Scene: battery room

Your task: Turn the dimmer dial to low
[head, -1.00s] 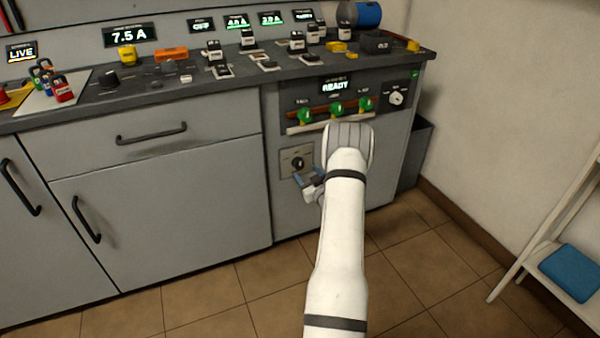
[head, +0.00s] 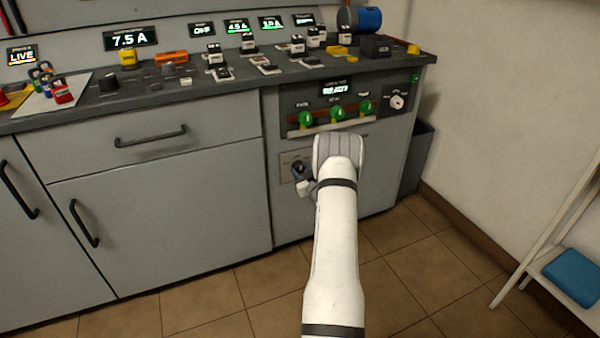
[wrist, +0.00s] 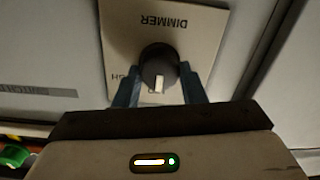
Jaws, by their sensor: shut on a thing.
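The dimmer dial (wrist: 159,62) is a round dark knob on a beige plate (wrist: 200,22) marked DIMMER, upside down in the wrist view. Its white pointer mark points down in that view, toward my gripper's body. A label left of the knob is partly covered by a finger. My gripper (wrist: 160,75) has one blue finger on each side of the knob and is shut on it. In the head view my gripper (head: 301,174) is at the plate (head: 285,160) on the cabinet front; it hides most of the dial there.
Above the dial are green knobs (head: 337,113) on a panel, with a pale rail (head: 310,130) below them. The counter (head: 200,90) holds several small devices. Floor in front is clear; a shelf (head: 548,262) stands at right.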

